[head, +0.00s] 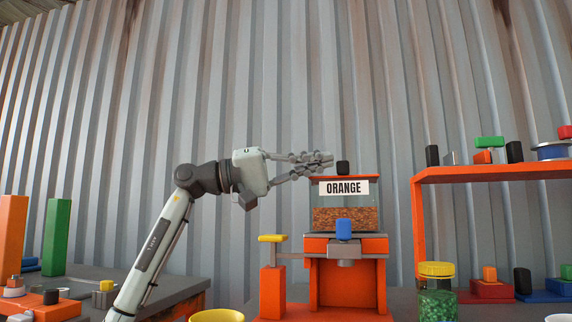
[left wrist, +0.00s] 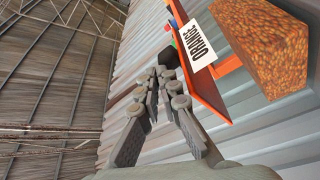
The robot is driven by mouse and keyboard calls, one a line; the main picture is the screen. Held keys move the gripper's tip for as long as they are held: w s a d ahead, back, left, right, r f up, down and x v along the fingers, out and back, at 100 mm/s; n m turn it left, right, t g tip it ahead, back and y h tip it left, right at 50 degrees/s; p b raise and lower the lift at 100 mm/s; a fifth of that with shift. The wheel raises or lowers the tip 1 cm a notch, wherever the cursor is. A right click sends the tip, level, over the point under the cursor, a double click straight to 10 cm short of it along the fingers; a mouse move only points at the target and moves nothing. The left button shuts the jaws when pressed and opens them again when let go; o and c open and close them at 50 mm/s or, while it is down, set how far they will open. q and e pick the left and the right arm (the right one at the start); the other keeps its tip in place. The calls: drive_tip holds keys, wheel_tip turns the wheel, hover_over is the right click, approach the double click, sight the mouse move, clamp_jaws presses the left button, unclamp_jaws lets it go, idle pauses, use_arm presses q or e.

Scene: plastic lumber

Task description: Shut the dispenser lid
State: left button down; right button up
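The dispenser (head: 348,245) is orange and grey, with a clear hopper of orange-brown granules and an ORANGE label. Its thin red-orange lid (head: 372,178) lies across the hopper top, roughly level, with a black knob (head: 343,167). I cannot tell whether a small gap remains under it. My left gripper (head: 328,160) comes in from the left above the lid's left part, its fingertips brought together beside the knob and holding nothing. In the left wrist view the fingertips (left wrist: 163,78) point towards the black knob (left wrist: 168,58), next to the lid (left wrist: 208,92). My right gripper is not in view.
A blue knob (head: 344,229) and yellow-topped lever (head: 272,239) are on the dispenser's front. A yellow-lidded jar of green granules (head: 437,295) stands right of it. An orange shelf (head: 495,172) with small blocks is further right. A yellow bowl (head: 217,316) is at front left.

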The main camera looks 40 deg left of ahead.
use_arm(q)
drive_tip(key=v, duration=1)
drive_tip(key=shift+a+r, duration=0.25)
drive_tip(key=shift+a, duration=0.1)
drive_tip(key=shift+d, duration=0.1)
